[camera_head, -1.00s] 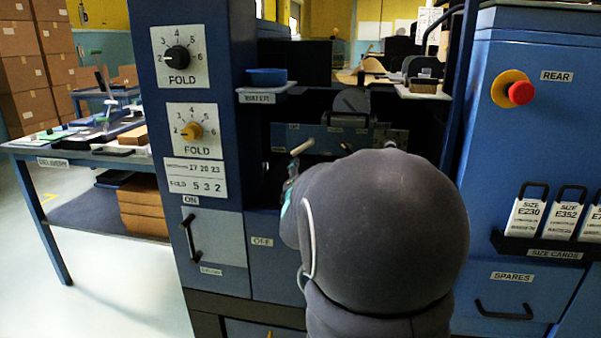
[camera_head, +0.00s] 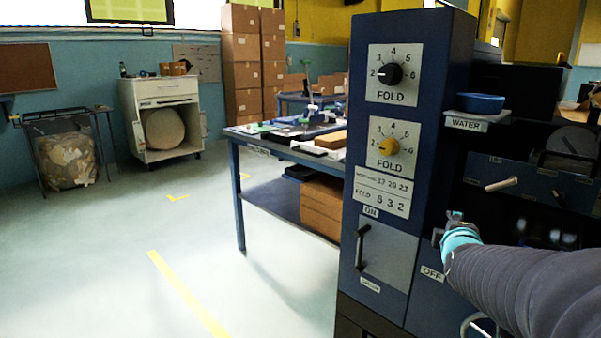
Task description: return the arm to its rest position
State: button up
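My dark grey arm enters from the lower right and reaches left in front of the blue machine (camera_head: 383,25). A teal band marks its wrist. My gripper (camera_head: 449,226) is small and dark at the arm's end, near the ON and OFF labels. It appears to be apart from the panel, but the exact gap cannot be told. Its fingers are too small to show whether they are open or shut, and no held object can be made out.
A black FOLD knob (camera_head: 387,74) and a yellow FOLD knob (camera_head: 388,147) sit on the machine's front. A blue bowl (camera_head: 480,103) rests on the WATER shelf. A delivery table (camera_head: 238,190) stands left of the machine. The floor (camera_head: 110,250) at left is clear.

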jog(key=s+a+f+m+g+y, duration=0.1)
jog(key=s+a+f+m+g, duration=0.2)
jog(key=s, duration=0.5)
jog(key=s+a+f+m+g+y, duration=0.2)
jog(key=s+a+f+m, duration=0.1)
jog(key=s+a+m, duration=0.3)
jog(key=s+a+f+m+g+y, duration=0.2)
jog(key=s+a, duration=0.6)
jog(key=s, duration=0.4)
jog(key=f+m+g, duration=0.1)
jog(key=m, duration=0.1)
jog(key=shift+s+f+m+g, duration=0.15)
jog(key=shift+s+m+g, duration=0.1)
jog(key=shift+m+g, duration=0.05)
jog(key=shift+d, duration=0.1)
